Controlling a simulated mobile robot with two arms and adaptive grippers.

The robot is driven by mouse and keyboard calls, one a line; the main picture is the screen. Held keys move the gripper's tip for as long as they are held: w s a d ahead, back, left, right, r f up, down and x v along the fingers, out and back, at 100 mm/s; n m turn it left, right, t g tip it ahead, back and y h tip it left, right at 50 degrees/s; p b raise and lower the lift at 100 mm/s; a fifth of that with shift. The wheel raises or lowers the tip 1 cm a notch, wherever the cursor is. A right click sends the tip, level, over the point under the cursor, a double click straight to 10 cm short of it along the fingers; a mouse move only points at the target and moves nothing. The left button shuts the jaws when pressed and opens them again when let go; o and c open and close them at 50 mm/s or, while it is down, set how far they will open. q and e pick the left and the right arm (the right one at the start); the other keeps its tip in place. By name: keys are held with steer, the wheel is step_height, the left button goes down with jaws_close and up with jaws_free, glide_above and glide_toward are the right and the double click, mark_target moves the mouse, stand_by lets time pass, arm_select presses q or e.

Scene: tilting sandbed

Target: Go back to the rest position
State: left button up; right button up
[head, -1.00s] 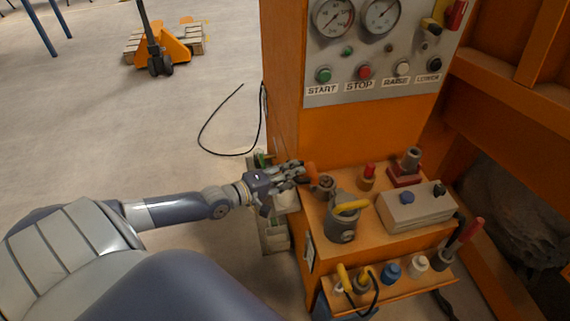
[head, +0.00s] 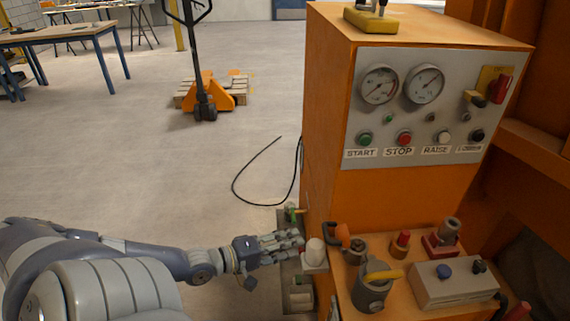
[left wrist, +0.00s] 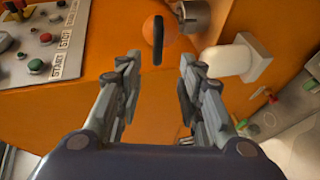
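My left gripper (head: 290,246) reaches in from the left in the head view, beside the left side of the orange machine (head: 328,120). In the left wrist view its two fingers (left wrist: 158,85) stand apart with nothing between them. An orange knob with a dark handle (left wrist: 157,38) lies beyond the fingertips; in the head view an orange part (head: 342,234) shows at the shelf's left edge. A white knob (head: 314,252) is just right of the fingertips, and also shows right of the fingers in the left wrist view (left wrist: 240,58). My right gripper is not in view.
The control panel (head: 432,100) has gauges and START, STOP and RAISE buttons. The shelf (head: 409,251) holds a grey pot (head: 371,291) and a switch box (head: 455,284). A black cable (head: 237,190) lies on the floor. A pallet jack (head: 207,95) stands behind; open floor is at left.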

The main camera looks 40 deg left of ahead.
arm_select(q)
steer(key=shift+s+a+r, duration=0.1)
steer(key=shift+s, duration=0.3)
stand_by(0.3)
steer(key=s+a+f+m+g+y+p, duration=0.1)
steer(key=s+a+f+m+g+y, duration=0.2)
steer(key=f, duration=0.6)
steer(key=s+a+f+m, duration=0.1)
steer(key=s+a+f, duration=0.1)
steer(key=s+f, duration=0.45)
steer(key=s+a+f+m+g+y+p, duration=0.1)
steer(key=s+a+f+m+g+y, duration=0.15)
steer(key=f, duration=0.75)
steer(key=s+d+f+m+g, duration=0.4)
steer(key=s+d+f, duration=0.5)
steer(key=s+f, duration=0.3)
steer(key=s+d+f+m+g+p, duration=0.1)
steer(key=s+d+f+m+g, duration=0.3)
steer(key=s+d, duration=0.5)
steer(key=d+f+m+h, duration=0.1)
steer(key=d+f, duration=0.1)
steer(key=d, duration=0.2)
steer(key=shift+s+f, duration=0.35)
steer(key=shift+f, duration=0.05)
